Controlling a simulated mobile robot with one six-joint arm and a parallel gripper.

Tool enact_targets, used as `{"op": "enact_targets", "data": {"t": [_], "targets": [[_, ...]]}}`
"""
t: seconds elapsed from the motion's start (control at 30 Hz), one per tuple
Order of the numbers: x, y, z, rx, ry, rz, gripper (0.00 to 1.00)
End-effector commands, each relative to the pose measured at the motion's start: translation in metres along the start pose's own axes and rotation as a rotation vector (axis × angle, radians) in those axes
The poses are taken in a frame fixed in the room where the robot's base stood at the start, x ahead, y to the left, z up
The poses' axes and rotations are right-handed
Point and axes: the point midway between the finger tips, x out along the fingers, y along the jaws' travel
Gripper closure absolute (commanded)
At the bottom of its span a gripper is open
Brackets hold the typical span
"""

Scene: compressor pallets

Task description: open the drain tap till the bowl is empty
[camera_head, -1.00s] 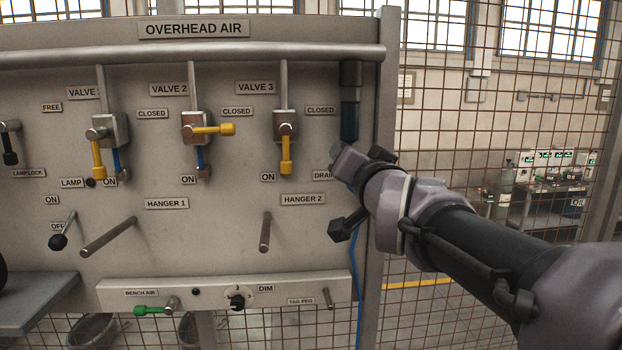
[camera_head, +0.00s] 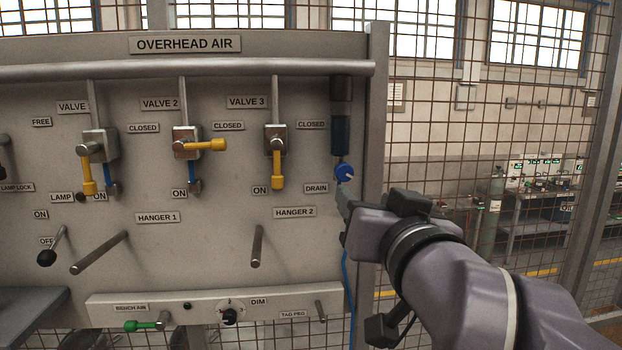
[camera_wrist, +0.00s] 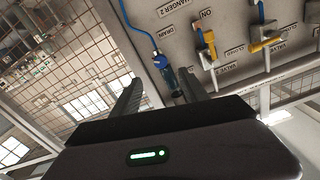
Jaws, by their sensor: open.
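The drain tap is a small blue knob (camera_head: 345,172) under the dark bowl (camera_head: 341,135) at the right end of the panel, beside the DRAIN label. The bowl shows a bluish tint; its liquid level I cannot tell. In the wrist view the blue tap (camera_wrist: 160,62) and the bowl (camera_wrist: 171,79) lie ahead, between and beyond the two fingers. My gripper (camera_wrist: 160,92) is open and empty. In the head view my gripper (camera_head: 345,205) is just below the tap, apart from it as far as I can see, with its fingers partly hidden by the wrist.
Yellow levers for valves 1 (camera_head: 88,175), 2 (camera_head: 205,145) and 3 (camera_head: 277,170) are to the left. The hanger 2 peg (camera_head: 257,246) sticks out below. A blue hose (camera_head: 347,285) hangs down the panel's right edge. Wire mesh fencing (camera_head: 450,150) stands to the right.

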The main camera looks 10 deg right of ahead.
Motion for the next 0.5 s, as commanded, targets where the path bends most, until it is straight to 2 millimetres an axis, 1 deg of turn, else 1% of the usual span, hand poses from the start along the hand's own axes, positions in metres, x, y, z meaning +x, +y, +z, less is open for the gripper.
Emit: {"op": "enact_targets", "data": {"t": [0.03,0.07,0.1,0.17,0.2,0.3,0.4,0.47,0.5], "targets": [[-0.006,-0.004,-0.016,-0.193,-0.001,0.001,0.48],[-0.011,-0.004,-0.018,-0.345,0.0,0.001,0.48],[-0.016,-0.004,-0.019,-0.546,-0.001,0.002,0.48],[-0.024,-0.004,-0.018,-0.829,-0.001,0.001,0.48],[-0.029,-0.004,-0.018,-0.997,0.0,0.001,0.48],[-0.038,-0.004,-0.013,-1.307,0.001,-0.001,0.48],[-0.041,-0.004,-0.009,-1.452,0.001,-0.002,0.48],[-0.035,-0.003,-0.008,-1.478,-0.001,-0.003,0.48],[-0.029,-0.003,-0.008,-1.48,-0.002,-0.003,0.48]]}}
